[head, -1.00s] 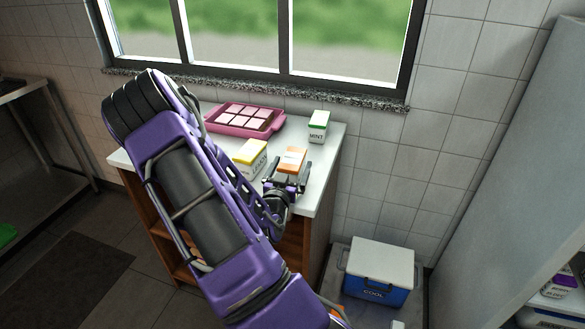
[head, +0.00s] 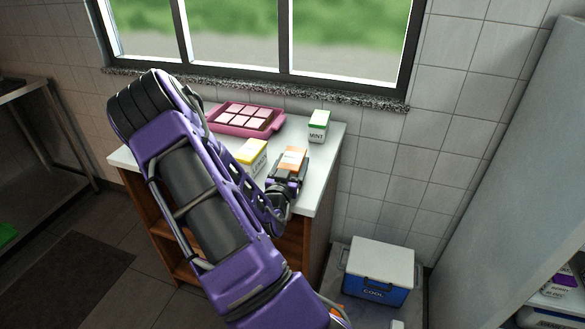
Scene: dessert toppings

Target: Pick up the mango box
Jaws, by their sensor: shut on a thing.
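The mango box (head: 292,160), white with an orange top, is on the counter's right side in the head view. My gripper (head: 289,167) is shut on it, with its fingers along the box's sides. The lower part of the box is hidden by the gripper, and I cannot tell whether the box touches the counter. Its label does not show clearly.
A yellow-topped lemon box (head: 252,157) stands just left of my gripper. A green-topped mint box (head: 319,126) stands behind to the right. A pink tray (head: 216,123) with pale squares lies at the back. A blue cooler (head: 376,290) sits low at right.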

